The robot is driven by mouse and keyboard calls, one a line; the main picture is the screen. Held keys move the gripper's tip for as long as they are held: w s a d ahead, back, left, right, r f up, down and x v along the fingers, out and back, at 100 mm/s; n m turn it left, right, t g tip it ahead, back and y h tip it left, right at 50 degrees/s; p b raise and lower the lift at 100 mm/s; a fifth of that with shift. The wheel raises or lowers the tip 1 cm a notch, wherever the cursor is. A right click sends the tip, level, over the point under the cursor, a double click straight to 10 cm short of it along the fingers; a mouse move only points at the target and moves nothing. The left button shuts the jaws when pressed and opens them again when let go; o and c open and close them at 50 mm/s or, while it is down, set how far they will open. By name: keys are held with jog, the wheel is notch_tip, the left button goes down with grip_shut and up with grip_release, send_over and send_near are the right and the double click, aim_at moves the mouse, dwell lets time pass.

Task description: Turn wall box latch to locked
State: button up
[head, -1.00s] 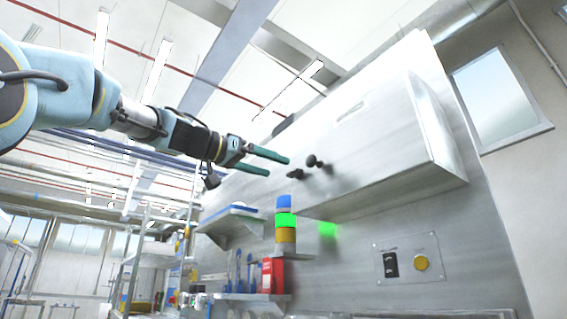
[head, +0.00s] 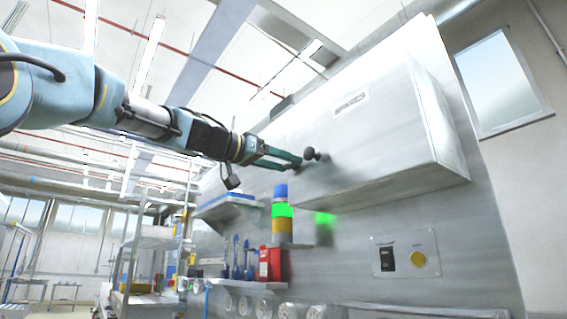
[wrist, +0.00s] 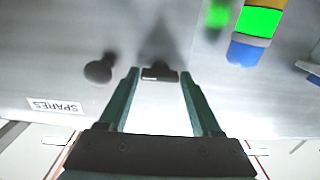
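The wall box (head: 375,130) is a pale metal cabinet on the wall, with a SPARES label. A dark round knob (head: 311,154) stands out near its left end and also shows in the wrist view (wrist: 98,70), left of the fingers. A small dark latch piece (wrist: 159,75) lies between the fingertips in the wrist view, with small gaps at both sides. In the head view the fingers hide it. My gripper (head: 294,161) has two green fingers spread apart, reaching to the box front; it also shows in the wrist view (wrist: 159,76). I cannot tell whether it touches the latch.
A signal tower (head: 282,212) with blue, green and amber bands stands below the gripper. A red box (head: 270,263) and tools sit on a shelf (head: 250,287) lower down. A switch panel (head: 405,254) is on the wall at right. Shelving stands at left.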

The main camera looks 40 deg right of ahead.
jog(key=c, duration=0.9)
jog(key=shift+c, duration=0.2)
jog(key=n+b, duration=0.2)
jog(key=n, duration=0.1)
jog(key=shift+f, duration=0.15)
jog(key=n+b, duration=0.2)
jog(key=n, duration=1.2)
jog(key=shift+n, duration=0.4)
